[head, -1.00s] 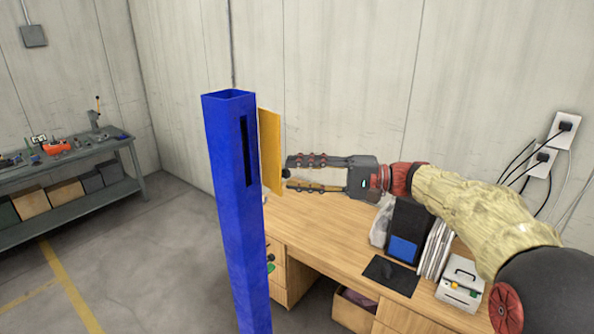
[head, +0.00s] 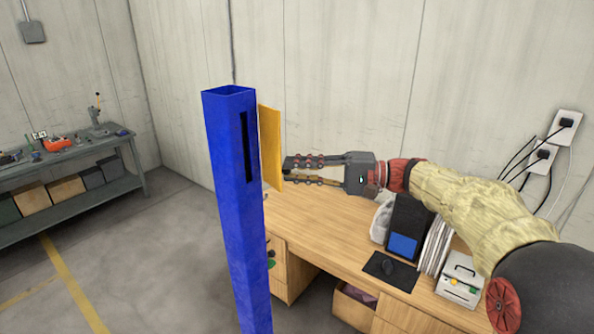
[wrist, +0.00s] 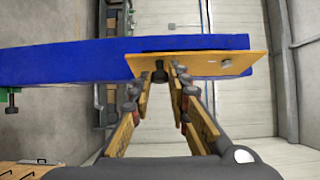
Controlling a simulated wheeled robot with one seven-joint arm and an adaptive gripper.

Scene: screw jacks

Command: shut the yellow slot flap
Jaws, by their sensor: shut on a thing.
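The yellow slot flap (head: 270,148) stands open at the right edge of the blue square post (head: 237,215). The dark slot (head: 246,147) in the post's face is uncovered. My gripper (head: 286,169) is right of the flap, its fingers pointing left at it. In the wrist view the flap (wrist: 200,66) lies across the fingertips, with the blue post (wrist: 70,62) behind it. My gripper (wrist: 161,72) is shut on a small dark knob (wrist: 160,76) on the flap. The knob is mostly hidden by the fingers in the head view.
A wooden desk (head: 325,232) stands below my arm, with a dark blue-fronted box (head: 404,235), papers and a small white device (head: 460,282). A workbench (head: 70,165) is at the far left. The floor between bench and post is clear.

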